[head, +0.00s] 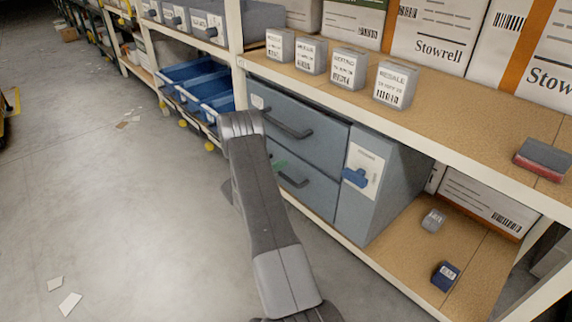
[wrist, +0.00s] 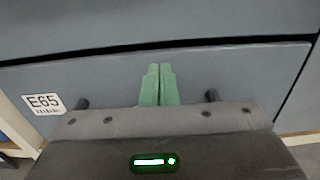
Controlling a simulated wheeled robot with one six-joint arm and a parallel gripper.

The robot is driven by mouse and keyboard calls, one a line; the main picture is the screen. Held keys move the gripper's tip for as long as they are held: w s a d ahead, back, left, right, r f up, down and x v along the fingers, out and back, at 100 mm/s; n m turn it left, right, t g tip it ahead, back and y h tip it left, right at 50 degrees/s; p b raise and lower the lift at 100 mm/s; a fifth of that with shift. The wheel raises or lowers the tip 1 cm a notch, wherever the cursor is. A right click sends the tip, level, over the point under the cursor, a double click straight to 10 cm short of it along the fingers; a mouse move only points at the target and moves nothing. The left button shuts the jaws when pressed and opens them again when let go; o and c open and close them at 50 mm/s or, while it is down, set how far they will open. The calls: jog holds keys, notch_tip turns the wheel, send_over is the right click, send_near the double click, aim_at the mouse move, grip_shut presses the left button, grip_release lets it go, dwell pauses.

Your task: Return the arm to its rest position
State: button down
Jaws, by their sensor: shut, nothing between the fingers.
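My arm reaches up and forward from the bottom of the head view, in front of a grey cabinet with two drawers. My gripper (wrist: 160,84) shows in the wrist view as two green fingers held together, with nothing between them. They point at the face of the lower drawer (wrist: 230,68), labelled E65. Parts of that drawer's dark handle show on both sides of the gripper body. In the head view the gripper is mostly hidden behind the arm; a bit of green (head: 279,165) shows near the lower handle. I cannot tell whether the fingers touch the drawer. Both drawers look closed.
The upper shelf (head: 470,118) carries several small grey labelled boxes, Stowrell cartons (head: 437,38) and a red and grey block (head: 543,160). A blue switch (head: 355,177) is on the cabinet's side panel. Blue bins (head: 205,88) stand farther left. The floor at left is mostly clear, with paper scraps (head: 69,303).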

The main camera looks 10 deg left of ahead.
aim_at(294, 157)
jog(key=p+v, duration=0.2)
jog(key=v, duration=0.8)
jog(key=shift+w+d, duration=0.1)
jog(key=b+x, duration=0.2)
jog(key=x, duration=1.1)
jog(key=shift+w+d, duration=0.1)
jog(key=shift+w, duration=0.05)
